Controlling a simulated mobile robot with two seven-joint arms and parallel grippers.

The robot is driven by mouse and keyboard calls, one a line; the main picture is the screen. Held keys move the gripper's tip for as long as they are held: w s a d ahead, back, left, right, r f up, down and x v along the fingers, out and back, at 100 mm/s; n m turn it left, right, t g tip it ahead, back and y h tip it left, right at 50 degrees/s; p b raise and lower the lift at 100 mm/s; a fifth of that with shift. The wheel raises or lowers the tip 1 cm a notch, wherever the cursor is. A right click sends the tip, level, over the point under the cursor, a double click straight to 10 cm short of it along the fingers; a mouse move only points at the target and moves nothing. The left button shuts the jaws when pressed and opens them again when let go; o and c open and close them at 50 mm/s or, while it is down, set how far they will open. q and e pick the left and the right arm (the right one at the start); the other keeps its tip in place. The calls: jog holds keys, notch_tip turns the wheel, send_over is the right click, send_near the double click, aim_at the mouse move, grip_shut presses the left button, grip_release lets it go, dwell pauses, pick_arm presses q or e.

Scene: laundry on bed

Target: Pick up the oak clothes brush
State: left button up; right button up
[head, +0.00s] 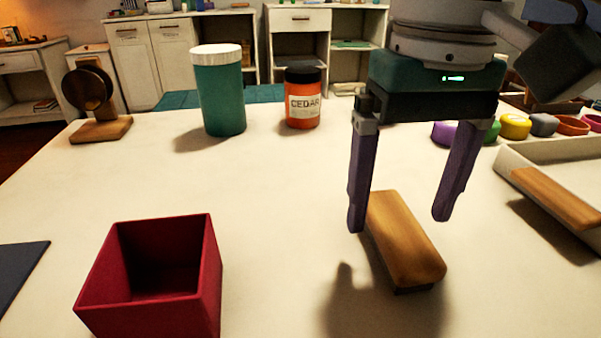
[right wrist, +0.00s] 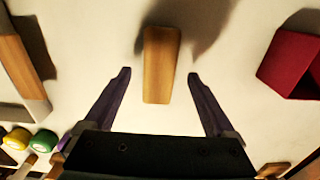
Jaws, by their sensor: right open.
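The oak clothes brush (head: 405,240) lies flat on the white surface, wooden back up, with a dark strip showing under its near end. It also shows in the right wrist view (right wrist: 161,65), lying lengthwise between the fingers. My right gripper (head: 400,222) is open and empty, with its purple fingers pointing down above the brush. In the right wrist view the fingertips (right wrist: 160,73) are to either side of the brush, with clear gaps on both sides. My left gripper is not in view.
A red open box (head: 208,270) stands left of the brush. A white tray (head: 520,190) with a wooden edge is at right. A teal canister (head: 219,95) and an orange cedar jar (head: 302,105) stand behind. A wooden stand (head: 100,130) is far left. The surface around the brush is clear.

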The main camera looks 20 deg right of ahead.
aim_at(399, 223)
notch_tip(399, 223, down, 3)
jog(key=shift+f, duration=0.1)
grip_shut()
dwell(0.7)
